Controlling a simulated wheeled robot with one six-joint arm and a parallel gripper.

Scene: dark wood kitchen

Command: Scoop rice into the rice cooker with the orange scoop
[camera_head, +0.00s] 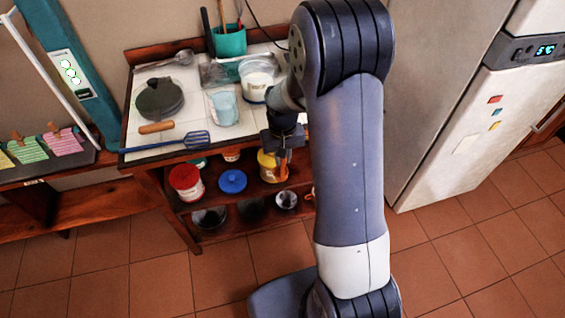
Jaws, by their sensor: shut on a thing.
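My gripper (284,150) hangs at the right front of the white-topped counter, beside my upright arm. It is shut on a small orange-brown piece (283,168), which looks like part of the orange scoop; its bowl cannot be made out. A round tub with white contents (257,76) stands at the counter's back right, partly behind my arm. A clear container with pale bluish contents (223,109) stands left of it. Which of these holds rice, and which is the rice cooker, I cannot tell for sure.
The counter (190,107) also holds a dark green round thing (160,98), a blue spatula (190,141), a wooden-handled tool (156,127), a ladle (178,60) and a teal utensil cup (229,41). Pots and tins fill the shelves below. A fridge (440,90) stands right; tiled floor is open in front.

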